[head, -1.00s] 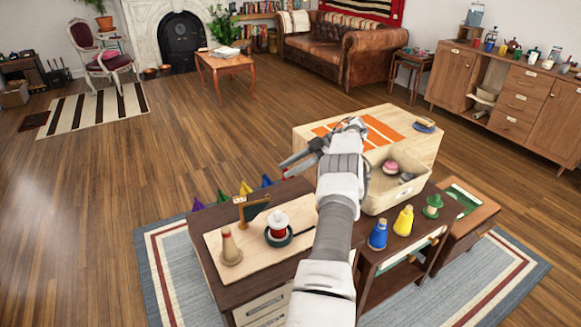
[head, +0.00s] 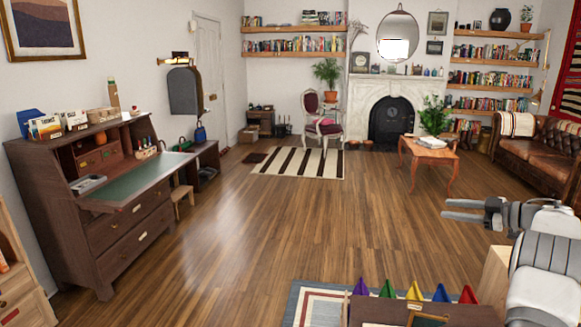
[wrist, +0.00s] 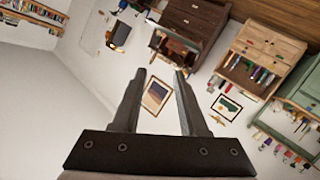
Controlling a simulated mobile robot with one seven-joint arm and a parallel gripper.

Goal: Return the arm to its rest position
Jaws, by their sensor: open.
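My gripper (head: 464,211) shows at the right of the head view, in front of the wood floor, with its fingers pointing left. My white and grey arm runs off the right edge. In the wrist view my gripper (wrist: 160,74) has its two dark fingers spread apart with nothing between them. That view is tilted, and a framed picture (wrist: 157,96) on the wall shows beyond the gap between the fingers. My gripper touches nothing that I can see.
A dark desk (head: 120,215) stands at the left. Colored cones (head: 414,291) stand in a row at the bottom, by a blue-edged rug (head: 318,303). A coffee table (head: 428,152) and leather sofa (head: 540,160) are at the right. The middle floor is clear.

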